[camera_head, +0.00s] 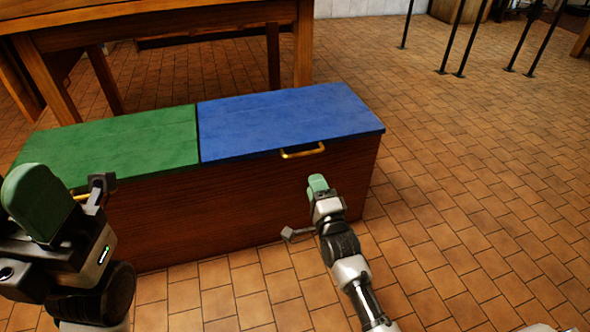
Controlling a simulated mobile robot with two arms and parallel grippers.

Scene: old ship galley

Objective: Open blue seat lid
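The blue seat lid (285,122) lies flat and shut on the right half of a long wooden bench box (240,205). Its brass handle (303,152) sits at the front edge of the lid. My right gripper (302,209) is in front of the box, below and slightly right of the handle, apart from it. Its two fingers are spread and nothing is between them. My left gripper (72,194) is at the left, in front of the green seat lid (120,143). Its fingers look spread, with no object visible between them. The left gripper hides part of the green lid's front edge.
A wooden table (150,22) stands behind the box, close to the lids' rear edge. Thin dark metal legs (470,40) stand at the back right. The tiled floor (480,190) to the right of the box is clear.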

